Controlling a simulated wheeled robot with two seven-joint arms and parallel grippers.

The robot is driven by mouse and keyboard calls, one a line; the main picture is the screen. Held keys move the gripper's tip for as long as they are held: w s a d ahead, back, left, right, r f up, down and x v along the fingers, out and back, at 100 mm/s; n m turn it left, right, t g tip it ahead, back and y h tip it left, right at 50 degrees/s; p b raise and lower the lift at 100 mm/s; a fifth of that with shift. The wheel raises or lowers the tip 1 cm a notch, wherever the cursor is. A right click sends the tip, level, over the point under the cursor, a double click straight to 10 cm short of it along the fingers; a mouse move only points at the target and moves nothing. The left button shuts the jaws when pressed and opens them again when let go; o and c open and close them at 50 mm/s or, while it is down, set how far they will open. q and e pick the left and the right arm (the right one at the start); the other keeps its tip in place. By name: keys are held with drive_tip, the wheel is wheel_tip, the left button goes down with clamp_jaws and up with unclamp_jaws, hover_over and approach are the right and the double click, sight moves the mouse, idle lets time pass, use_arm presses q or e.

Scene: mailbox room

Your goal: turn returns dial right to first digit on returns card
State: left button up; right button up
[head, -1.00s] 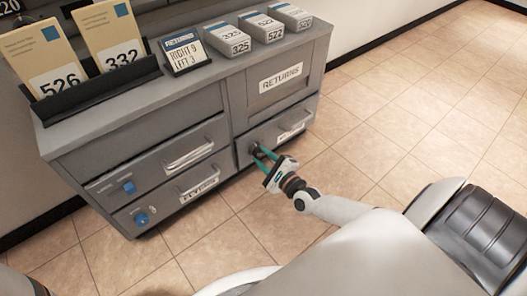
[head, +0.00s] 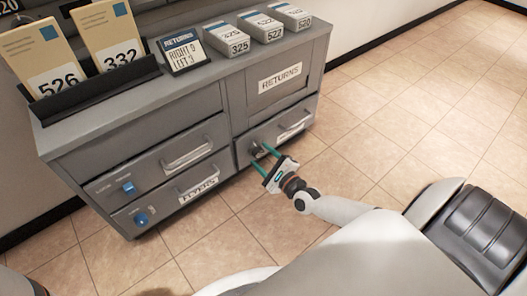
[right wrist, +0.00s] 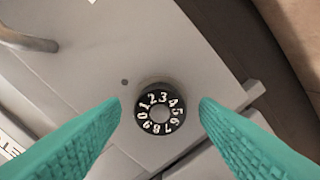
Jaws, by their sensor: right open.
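The returns dial (right wrist: 160,110) is a round black knob with white digits on the drawer front below the RETURNS door. In the right wrist view its 2 and 3 are at the top and a small dark dot is on the panel to its upper left. In the head view the dial (head: 256,152) is partly hidden by my right gripper (head: 263,155). My right gripper is open, its green fingers on either side of the dial with gaps. The returns card (head: 184,54) stands on the cabinet top and seems to read RIGHT 9, LEFT 3. My left gripper is out of view.
A drawer handle (head: 292,130) is right of the dial. The FLYERS drawer (head: 198,190) and a blue knob (head: 141,219) are to the left. Envelopes (head: 118,40) and several small boxes (head: 227,38) stand on the cabinet top. The floor in front is clear.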

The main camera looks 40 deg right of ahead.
drive_tip(key=s+d+p, duration=0.1)
drive_tip(key=s+p, duration=0.4)
drive_tip(key=s, duration=0.7)
drive_tip(key=shift+p, duration=0.4)
